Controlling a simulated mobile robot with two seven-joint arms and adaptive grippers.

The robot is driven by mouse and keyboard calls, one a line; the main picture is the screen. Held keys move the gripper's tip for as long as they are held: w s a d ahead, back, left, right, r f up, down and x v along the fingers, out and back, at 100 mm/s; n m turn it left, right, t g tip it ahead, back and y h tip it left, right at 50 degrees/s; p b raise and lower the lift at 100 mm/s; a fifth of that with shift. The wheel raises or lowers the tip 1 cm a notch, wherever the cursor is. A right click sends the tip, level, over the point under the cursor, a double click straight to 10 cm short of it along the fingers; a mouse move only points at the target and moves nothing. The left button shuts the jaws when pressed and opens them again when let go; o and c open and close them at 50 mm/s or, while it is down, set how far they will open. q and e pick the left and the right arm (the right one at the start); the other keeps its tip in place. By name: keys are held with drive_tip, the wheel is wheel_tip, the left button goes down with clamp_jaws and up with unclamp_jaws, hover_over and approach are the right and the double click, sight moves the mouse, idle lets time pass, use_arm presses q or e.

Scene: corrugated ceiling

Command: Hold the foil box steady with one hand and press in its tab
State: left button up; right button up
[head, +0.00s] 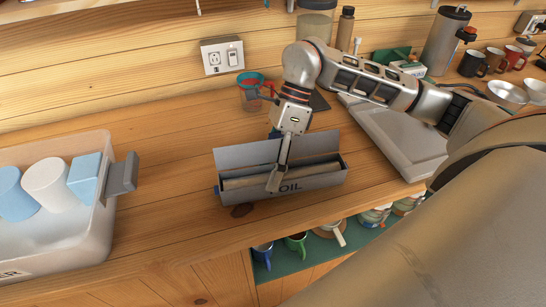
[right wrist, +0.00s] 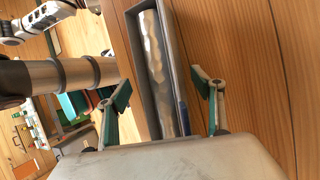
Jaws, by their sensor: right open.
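The foil box (head: 320,183) is a long grey carton marked "OIL" as far as it shows, on the wooden counter with its lid raised at the back. The foil roll (head: 240,181) lies inside; in the right wrist view the silvery roll (right wrist: 155,65) lies lengthwise in the box. A small blue piece (head: 216,189) shows at the box's left end; I cannot tell whether it is the tab. My right gripper (head: 279,165) is open over the box's middle, one finger in front of it. In the right wrist view its green-padded fingers (right wrist: 164,92) stand apart on either side of the box. My left gripper is not in view.
A pale bin (head: 101,222) with cups and a blue block stands at the left. A grey tray (head: 405,140) lies to the right of the box. Mugs (head: 297,243) sit on a shelf below the counter's front edge. Counter left of the box is clear.

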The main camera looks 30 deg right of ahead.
drive_tip(key=shift+a+f, duration=0.1)
drive_tip(key=c, duration=1.4)
